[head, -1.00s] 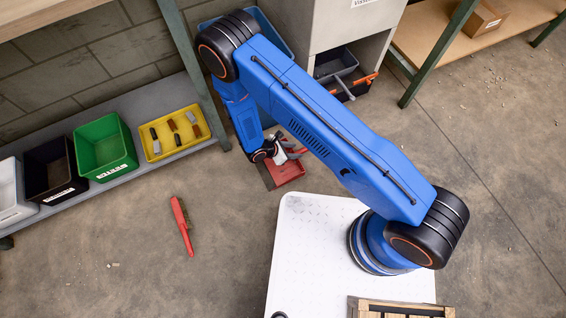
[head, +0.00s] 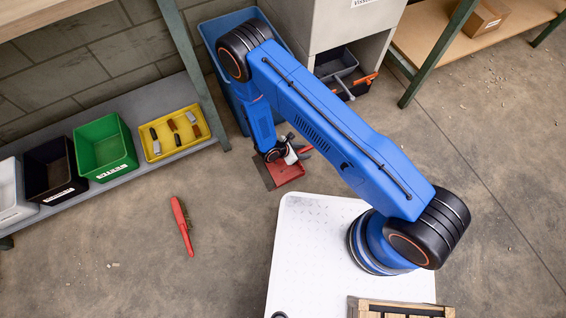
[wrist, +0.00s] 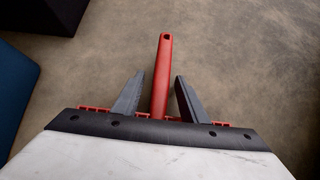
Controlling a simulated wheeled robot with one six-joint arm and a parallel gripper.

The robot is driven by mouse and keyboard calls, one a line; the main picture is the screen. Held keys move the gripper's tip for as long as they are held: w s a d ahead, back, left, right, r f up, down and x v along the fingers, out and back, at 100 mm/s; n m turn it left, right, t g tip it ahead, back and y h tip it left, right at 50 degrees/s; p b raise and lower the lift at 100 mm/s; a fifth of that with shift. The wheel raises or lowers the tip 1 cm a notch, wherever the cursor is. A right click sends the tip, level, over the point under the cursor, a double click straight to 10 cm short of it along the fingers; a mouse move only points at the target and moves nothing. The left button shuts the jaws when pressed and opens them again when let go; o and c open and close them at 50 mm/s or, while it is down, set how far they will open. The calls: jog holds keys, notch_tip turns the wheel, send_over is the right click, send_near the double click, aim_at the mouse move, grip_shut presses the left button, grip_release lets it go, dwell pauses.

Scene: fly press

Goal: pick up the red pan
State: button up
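The red pan (head: 289,171) lies on the floor below my arm, with a dark strip along its left side. In the wrist view its red handle (wrist: 163,70), with a hole at the end, lies between my two grey fingers. My gripper (wrist: 160,78) is open, with a gap showing on each side of the handle. In the head view my gripper (head: 297,152) is just over the pan and partly hides it. Most of the pan is hidden by my gripper's body in the wrist view, with only bits of red showing at its edge.
A red-handled brush (head: 182,226) lies on the floor to the left. A blue bin (head: 214,32) stands behind my arm, beside a grey cabinet (head: 325,25). A low shelf (head: 160,98) holds a green bin (head: 104,148) and a yellow tray (head: 152,155). Floor at left is mostly clear.

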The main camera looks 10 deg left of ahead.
grip_shut()
dwell(1.3)
